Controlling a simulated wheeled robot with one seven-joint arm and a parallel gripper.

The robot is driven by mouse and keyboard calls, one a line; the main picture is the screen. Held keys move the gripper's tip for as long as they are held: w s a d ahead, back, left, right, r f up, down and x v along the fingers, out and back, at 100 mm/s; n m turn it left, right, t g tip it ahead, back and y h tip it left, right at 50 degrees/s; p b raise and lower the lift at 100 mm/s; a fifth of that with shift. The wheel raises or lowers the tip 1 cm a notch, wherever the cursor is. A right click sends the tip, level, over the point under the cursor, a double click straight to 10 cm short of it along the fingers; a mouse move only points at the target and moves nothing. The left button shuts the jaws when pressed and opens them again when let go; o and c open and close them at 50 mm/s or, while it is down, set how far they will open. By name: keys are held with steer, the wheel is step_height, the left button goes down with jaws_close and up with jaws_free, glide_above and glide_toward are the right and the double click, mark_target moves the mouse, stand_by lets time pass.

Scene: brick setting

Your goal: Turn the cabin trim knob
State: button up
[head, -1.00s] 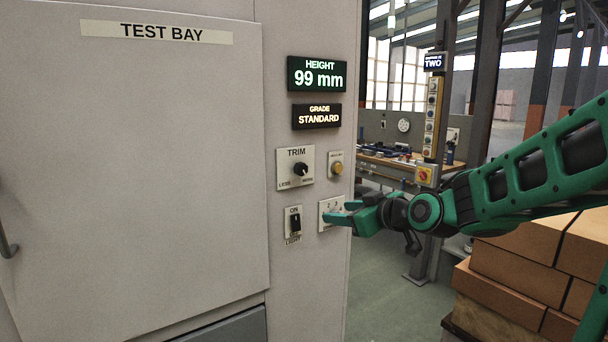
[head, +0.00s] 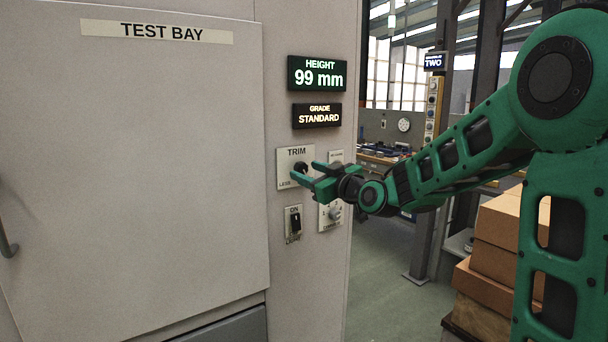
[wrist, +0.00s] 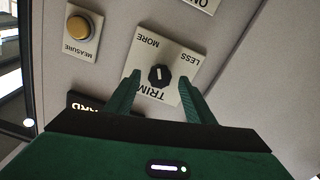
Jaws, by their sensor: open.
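The trim knob (wrist: 160,76) is a black round knob on a white plate marked TRIM, LESS and MORE. In the head view the trim plate (head: 288,176) is on the cabinet's front, and the knob is partly covered by my gripper's fingers. My green gripper (head: 305,174) points at the knob from the right. In the wrist view the gripper's two fingers (wrist: 158,100) are apart, one to each side of the knob's lower edge. No contact with the knob shows. The height display (head: 317,74) reads 99 mm, and the grade display (head: 317,116) reads STANDARD.
The yellow measure button (wrist: 78,28) is beside the trim plate, mostly hidden in the head view. A black rocker switch (head: 294,222) marked ON and a numbered dial plate (head: 331,214) lie below. Stacked brown boxes (head: 490,265) stand at the right.

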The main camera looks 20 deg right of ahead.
steer(key=shift+x, duration=0.9)
steer(key=c, duration=1.1)
steer(key=shift+o, duration=0.2)
steer(key=shift+m, duration=2)
steer(key=o, duration=1.1)
steer(key=shift+c, duration=0.2)
